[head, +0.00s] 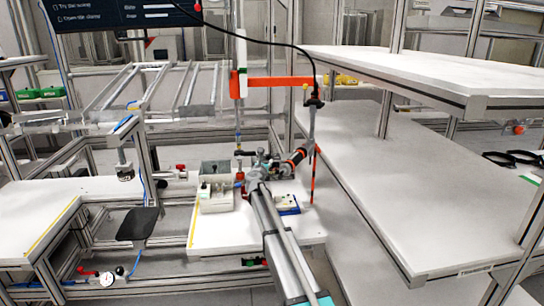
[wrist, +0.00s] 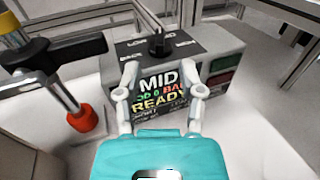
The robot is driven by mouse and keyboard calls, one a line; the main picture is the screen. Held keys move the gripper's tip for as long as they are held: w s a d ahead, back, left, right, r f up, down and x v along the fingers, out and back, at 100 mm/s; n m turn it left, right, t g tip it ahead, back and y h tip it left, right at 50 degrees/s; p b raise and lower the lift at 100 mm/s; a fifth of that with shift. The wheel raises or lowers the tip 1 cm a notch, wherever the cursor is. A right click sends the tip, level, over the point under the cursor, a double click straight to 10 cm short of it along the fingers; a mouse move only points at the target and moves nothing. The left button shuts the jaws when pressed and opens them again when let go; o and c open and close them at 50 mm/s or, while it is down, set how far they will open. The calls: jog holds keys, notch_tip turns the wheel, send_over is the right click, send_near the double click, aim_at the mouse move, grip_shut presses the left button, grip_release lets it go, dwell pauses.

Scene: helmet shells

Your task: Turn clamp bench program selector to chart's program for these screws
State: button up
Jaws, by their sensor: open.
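In the wrist view a grey control box (wrist: 220,62) stands on a white surface. A black selector knob (wrist: 158,44) sits on its top, with small labels around it. Its front display (wrist: 160,92) reads MID, a GOOD/BAD line with a 0, and READY. My gripper (wrist: 159,66) is open, its two pale fingers apart in front of the box, tips at about the knob's left and right sides in the picture. I cannot tell whether they touch anything. In the head view my arm reaches to the white bench (head: 225,238), where its end is hard to make out.
A clamp arm with a red-orange tip (wrist: 83,118) stands left of the box. Red (wrist: 221,82) and green panels show on the box's right side. A grey bin (head: 216,203) sits on the bench. A dark screen (head: 120,14) hangs above, its text only partly readable.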

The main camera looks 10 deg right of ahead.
aim_at(268, 157)
jog(key=x, duration=0.7)
jog(key=shift+w+f, duration=0.1)
jog(key=shift+w, duration=0.1)
